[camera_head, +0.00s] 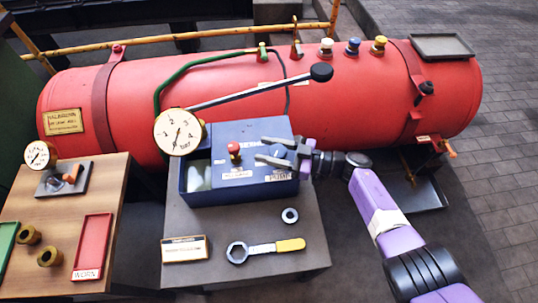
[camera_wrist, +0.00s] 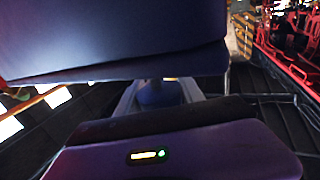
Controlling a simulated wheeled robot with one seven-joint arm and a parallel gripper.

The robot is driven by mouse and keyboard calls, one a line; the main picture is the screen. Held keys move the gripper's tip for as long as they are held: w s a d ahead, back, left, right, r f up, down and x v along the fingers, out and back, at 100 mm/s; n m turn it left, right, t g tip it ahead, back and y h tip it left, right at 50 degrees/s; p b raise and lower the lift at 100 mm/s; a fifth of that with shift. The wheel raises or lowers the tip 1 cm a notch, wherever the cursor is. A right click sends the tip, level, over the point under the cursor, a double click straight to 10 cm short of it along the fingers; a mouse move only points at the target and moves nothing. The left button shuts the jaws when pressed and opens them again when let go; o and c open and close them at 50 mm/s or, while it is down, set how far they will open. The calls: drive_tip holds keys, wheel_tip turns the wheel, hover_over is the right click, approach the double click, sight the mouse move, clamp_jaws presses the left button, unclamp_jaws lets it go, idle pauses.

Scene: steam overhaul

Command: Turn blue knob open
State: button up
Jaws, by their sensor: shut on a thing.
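The blue knob (camera_head: 278,151) sits on top of the blue box (camera_head: 205,187), at the box's right side. My gripper (camera_head: 262,149) reaches in from the right, with one finger on each side of the knob, and is shut on it. In the wrist view the blue knob (camera_wrist: 160,92) shows partly between the fingers, and a dark blue slab fills the upper part. The knob's turn angle cannot be told. A label plate lies on the box in front of the knob.
A red knob (camera_head: 234,148), a pressure gauge (camera_head: 178,132) and a long black-tipped lever (camera_head: 321,72) stand close to my gripper. A wrench (camera_head: 265,250) and a ring nut (camera_head: 290,215) lie on the grey table. A red boiler (camera_head: 340,110) stands behind, with several coloured caps.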

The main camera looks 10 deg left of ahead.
drive_tip(key=n+g+b, duration=0.1)
drive_tip(key=g+b, duration=0.1)
drive_tip(key=b, duration=0.2)
drive_tip(key=n+g+b, duration=0.2)
drive_tip(key=b, duration=0.1)
drive_tip(key=s+f+n+g+b, duration=0.1)
drive_tip(key=g+b, duration=0.2)
drive_tip(key=b, duration=0.1)
drive_tip(key=shift+n+h+b, duration=0.35)
drive_tip(key=shift+n+h, duration=0.05)
drive_tip(key=b, duration=0.1)
drive_tip(key=n+g+b, duration=0.1)
drive_tip(key=g+b, duration=0.1)
drive_tip(key=shift+s+r+h+b, duration=0.25)
drive_tip(key=shift+h+b, duration=0.15)
drive_tip(key=shift+s+r+n+g+b, duration=0.1)
drive_tip(key=shift+r+n+g+b, duration=0.2)
drive_tip(key=shift+n+b, duration=0.15)
drive_tip(key=o, duration=1.4)
drive_tip(key=shift+d, duration=0.15)
